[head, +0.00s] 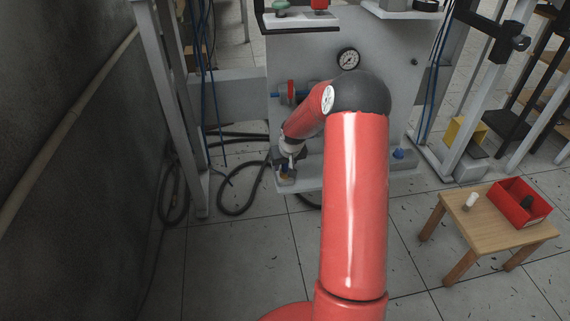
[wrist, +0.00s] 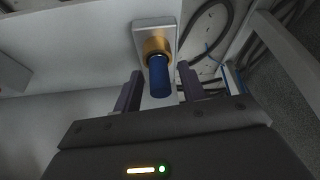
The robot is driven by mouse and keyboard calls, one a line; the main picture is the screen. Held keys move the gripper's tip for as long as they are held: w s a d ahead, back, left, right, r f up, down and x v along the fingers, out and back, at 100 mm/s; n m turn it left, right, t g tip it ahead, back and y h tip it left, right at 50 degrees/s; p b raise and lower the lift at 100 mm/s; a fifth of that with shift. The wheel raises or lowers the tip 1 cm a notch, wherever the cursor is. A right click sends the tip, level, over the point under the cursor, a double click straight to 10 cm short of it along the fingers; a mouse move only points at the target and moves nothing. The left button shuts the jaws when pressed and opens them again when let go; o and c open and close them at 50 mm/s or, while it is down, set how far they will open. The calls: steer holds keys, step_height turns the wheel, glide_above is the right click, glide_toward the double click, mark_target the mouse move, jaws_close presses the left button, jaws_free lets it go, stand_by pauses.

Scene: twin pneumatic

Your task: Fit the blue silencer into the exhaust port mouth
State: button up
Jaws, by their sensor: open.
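The blue silencer (wrist: 161,81) shows in the wrist view as a dark blue cylinder. Its far end meets a brass-coloured port mouth (wrist: 157,46) on a pale grey block, and the two look in line. I cannot tell how deep it sits. My gripper (wrist: 160,92) is open, with one finger on each side of the silencer and gaps between. In the head view my gripper (head: 286,161) is small and low at the panel's left foot, largely lost against the block there, with a bit of blue and brass at it.
A grey panel (head: 240,101) with a pressure gauge (head: 348,58) stands behind my arm. Another blue part (head: 398,154) sits on the right of its ledge. A wooden stool (head: 477,222) at right bears a white cylinder (head: 470,201) and a red bin (head: 505,207). Black hoses (head: 236,206) lie left.

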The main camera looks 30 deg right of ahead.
steer(key=s+a+r+p, duration=0.1)
steer(key=s+a+r, duration=0.3)
steer(key=r, duration=0.6)
steer(key=s+a+r+p, duration=0.1)
steer(key=s+a+r, duration=0.2)
steer(key=s+r, duration=0.5)
steer(key=s+a+r, duration=0.3)
steer(key=s, duration=0.4)
steer(key=s+a+r+n, duration=0.1)
steer(key=s+a+r, duration=0.2)
steer(key=s, duration=0.5)
steer(key=s+a+r+t, duration=0.1)
steer(key=s+a+r, duration=0.3)
steer(key=s, duration=0.4)
steer(key=shift+s+a+y, duration=0.15)
steer(key=shift+a+y, duration=0.15)
steer(key=shift+a, duration=0.3)
steer(key=shift+r, duration=0.15)
step_height(320, 180, up, 7)
steer(key=p, duration=0.7)
steer(key=shift+p, duration=0.3)
